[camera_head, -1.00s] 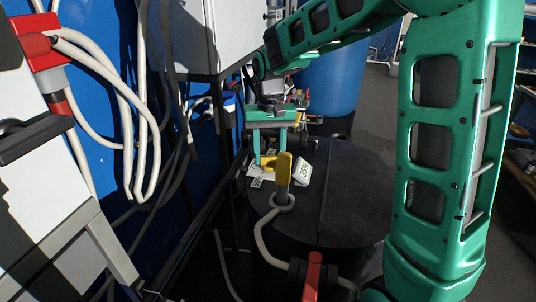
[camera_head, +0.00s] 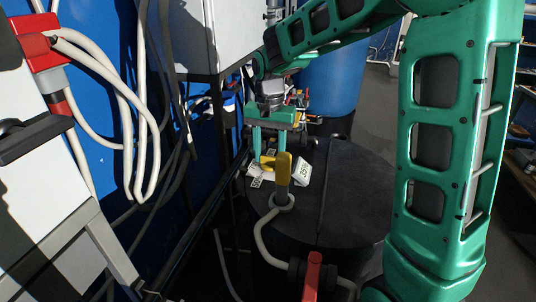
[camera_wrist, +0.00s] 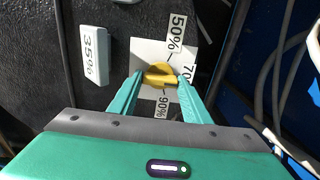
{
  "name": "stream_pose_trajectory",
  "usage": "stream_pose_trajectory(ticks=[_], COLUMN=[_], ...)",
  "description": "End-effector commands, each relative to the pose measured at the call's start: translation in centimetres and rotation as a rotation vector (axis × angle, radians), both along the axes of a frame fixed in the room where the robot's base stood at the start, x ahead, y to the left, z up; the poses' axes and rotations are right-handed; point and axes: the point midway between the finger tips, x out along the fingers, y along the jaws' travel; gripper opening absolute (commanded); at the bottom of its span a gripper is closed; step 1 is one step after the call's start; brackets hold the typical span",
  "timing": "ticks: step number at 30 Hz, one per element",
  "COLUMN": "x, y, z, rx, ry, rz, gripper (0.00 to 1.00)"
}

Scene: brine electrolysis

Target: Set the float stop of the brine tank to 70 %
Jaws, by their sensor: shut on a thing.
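The yellow float stop knob (camera_wrist: 160,76) sits on a white scale plate (camera_wrist: 148,50) in the wrist view. The plate reads 50% at the top, a partly covered 70 at the right and 90% below. My gripper (camera_wrist: 161,80) is shut on the knob, one teal finger on each side. The knob's right end lies near the 70 and 90% labels; I cannot tell which mark it points to. In the head view my gripper (camera_head: 269,158) reaches down to the knob on the dark round lid of the tank (camera_head: 345,200). A yellow-topped post partly hides the knob there.
A white 35% block (camera_wrist: 95,55) stands left of the plate in the wrist view. The yellow-topped post (camera_head: 284,168) with a pale hose rises close in front of my gripper. A red-handled valve (camera_head: 313,275) is nearer. Cables and a blue wall are at the left.

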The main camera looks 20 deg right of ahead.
Motion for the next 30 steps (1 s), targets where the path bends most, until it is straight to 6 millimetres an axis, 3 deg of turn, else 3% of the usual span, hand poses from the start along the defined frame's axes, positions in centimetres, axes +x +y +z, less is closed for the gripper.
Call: stream_pose_trajectory(ticks=[5, 6, 8, 20, 30], x=[0.2, 0.2, 0.1, 0.1, 0.2], y=[0.1, 0.1, 0.1, 0.1, 0.1], z=[0.1, 0.1, 0.1, 0.8, 6.7], rx=[0.002, 0.002, 0.001, 0.001, 0.001], ry=[-0.006, -0.006, -0.005, -0.004, -0.007], rz=[0.003, 0.003, 0.003, 0.002, 0.002], gripper=[0.21, 0.53, 0.62, 0.62, 0.62])
